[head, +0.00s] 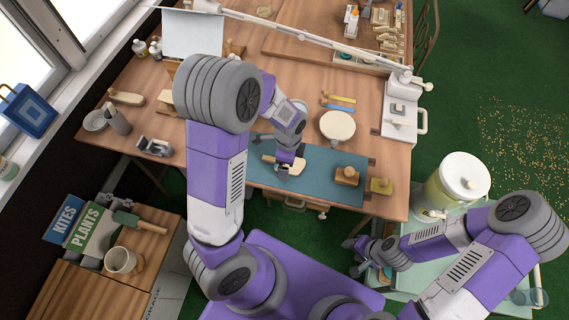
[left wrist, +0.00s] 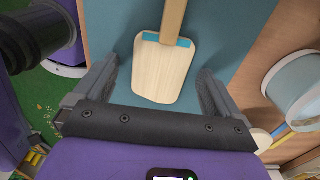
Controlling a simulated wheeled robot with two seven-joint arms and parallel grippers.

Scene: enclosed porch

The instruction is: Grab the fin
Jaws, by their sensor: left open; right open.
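A pale wooden fin (left wrist: 158,75), wide at one end with blue patches at its shoulders, joins a narrower brown wooden shaft (left wrist: 173,20) in the left wrist view. It lies on the teal mat (head: 250,178) on the workbench. In the head view the pale piece (head: 270,159) is partly hidden by my left gripper (head: 288,167). That gripper is open above the mat, and its fingers (left wrist: 158,72) stand apart on either side of the fin's wide end, not touching it. My right gripper (head: 366,258) is open, low by the pale green cart, well away from the fin.
A wooden block (head: 347,175) and an olive block (head: 381,186) sit at the mat's right end. A round cream-topped thing (head: 337,126) stands behind the mat. A lamp arm (head: 310,38) crosses the back of the bench. A lidded jar (head: 458,182) stands on the cart.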

